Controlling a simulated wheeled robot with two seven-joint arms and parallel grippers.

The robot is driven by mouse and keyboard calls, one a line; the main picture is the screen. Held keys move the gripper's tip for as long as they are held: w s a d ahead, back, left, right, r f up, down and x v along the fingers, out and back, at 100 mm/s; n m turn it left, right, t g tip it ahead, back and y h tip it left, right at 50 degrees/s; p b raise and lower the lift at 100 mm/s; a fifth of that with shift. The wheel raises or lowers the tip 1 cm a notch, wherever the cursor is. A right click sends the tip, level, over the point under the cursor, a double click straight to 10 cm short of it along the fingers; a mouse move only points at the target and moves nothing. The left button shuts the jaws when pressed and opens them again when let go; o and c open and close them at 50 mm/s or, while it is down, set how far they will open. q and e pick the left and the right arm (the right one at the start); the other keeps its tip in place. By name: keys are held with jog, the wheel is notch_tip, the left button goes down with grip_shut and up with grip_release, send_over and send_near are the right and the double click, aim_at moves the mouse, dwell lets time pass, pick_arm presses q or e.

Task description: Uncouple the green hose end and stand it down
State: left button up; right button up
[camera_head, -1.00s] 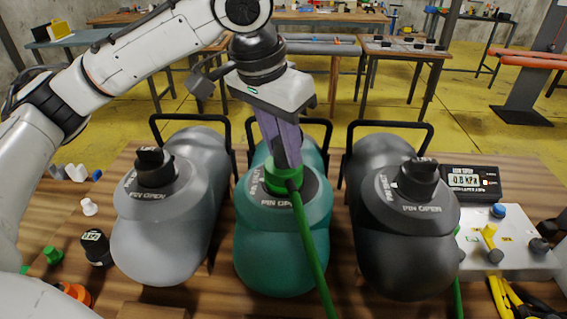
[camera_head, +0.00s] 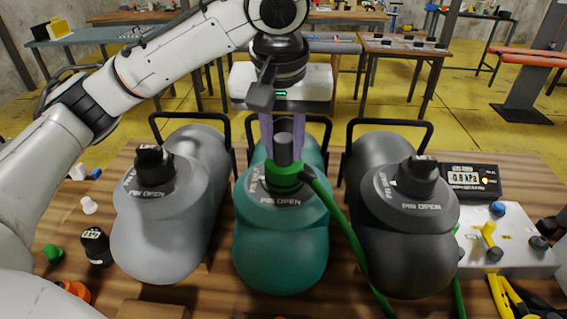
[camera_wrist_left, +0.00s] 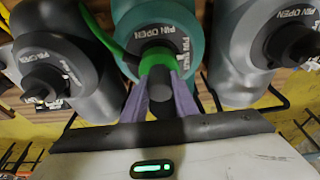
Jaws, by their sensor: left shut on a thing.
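The green hose end (camera_head: 284,172) sits upright at the valve of the teal boat tube (camera_head: 280,255), a grey stub on top. Whether it is still locked in cannot be seen. Its green hose (camera_head: 345,230) leaves to the right and runs down to the front edge. My left gripper (camera_head: 283,150) points down from behind, its purple fingers shut on the hose end. In the left wrist view the fingers (camera_wrist_left: 160,90) flank the green collar (camera_wrist_left: 158,62) and grey stub. My right gripper is not in view.
A light grey tube (camera_head: 165,240) and a black tube (camera_head: 405,245), each with a capped valve, flank the teal one. A gauge (camera_head: 470,181) and a white valve block (camera_head: 510,245) stand at right. Small caps and fittings lie at left. Black handles (camera_head: 390,125) rise behind the tubes.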

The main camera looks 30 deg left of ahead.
pick_arm(q)
jog(key=shift+s+d+f, duration=0.1)
jog(key=shift+s+f, duration=0.1)
jog(key=shift+f, duration=0.3)
jog(key=shift+w+r, duration=0.2)
jog(key=shift+r, duration=0.75)
jog(key=shift+r, duration=2.5)
